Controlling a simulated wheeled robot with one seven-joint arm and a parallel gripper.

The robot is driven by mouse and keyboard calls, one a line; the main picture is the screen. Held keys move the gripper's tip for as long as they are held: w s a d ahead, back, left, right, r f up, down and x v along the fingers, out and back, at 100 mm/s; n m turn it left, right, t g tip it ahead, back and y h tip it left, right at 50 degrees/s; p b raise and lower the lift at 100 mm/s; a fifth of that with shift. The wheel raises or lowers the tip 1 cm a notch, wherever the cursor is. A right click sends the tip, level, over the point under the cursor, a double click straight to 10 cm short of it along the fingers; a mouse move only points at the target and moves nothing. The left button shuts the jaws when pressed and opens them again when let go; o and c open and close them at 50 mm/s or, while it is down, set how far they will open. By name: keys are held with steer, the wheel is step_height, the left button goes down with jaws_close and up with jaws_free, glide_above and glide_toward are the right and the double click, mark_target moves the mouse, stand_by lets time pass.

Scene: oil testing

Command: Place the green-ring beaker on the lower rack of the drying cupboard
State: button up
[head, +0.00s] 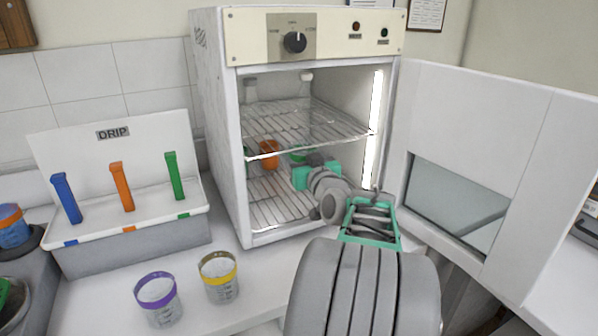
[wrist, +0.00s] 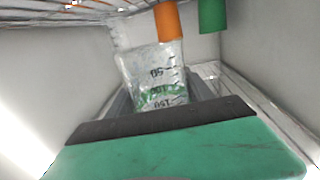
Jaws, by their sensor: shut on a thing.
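The drying cupboard (head: 213,130) stands open, with an upper rack (head: 300,128) and a lower rack (head: 280,205). My gripper (head: 312,163) reaches inside through the front, between the two racks. It is shut on the green-ring beaker (head: 298,156), which is mostly hidden by the jaws in the head view. In the wrist view the clear beaker (wrist: 155,77) with black volume marks and a green tint sits between the jaws. Whether its base touches the lower rack cannot be told.
Inside, an orange item (head: 269,153) stands left of my gripper; a green one (wrist: 212,15) shows in the wrist view. The cupboard door (head: 480,150) is swung open right. Purple-ring (head: 158,298) and yellow-ring (head: 219,277) beakers and a DRIP rack (head: 130,240) stand left.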

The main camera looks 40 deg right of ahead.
step_height(320, 180, down, 5)
steer(key=shift+s+r, duration=0.1)
steer(key=shift+r, duration=0.1)
steer(key=shift+w+f, duration=0.2)
steer(key=shift+f, duration=0.35)
steer(key=o, duration=1.4)
steer(key=shift+r, duration=0.15)
steer(key=b+v, duration=0.1)
steer(key=v, duration=1.1)
steer(key=shift+b, duration=0.4)
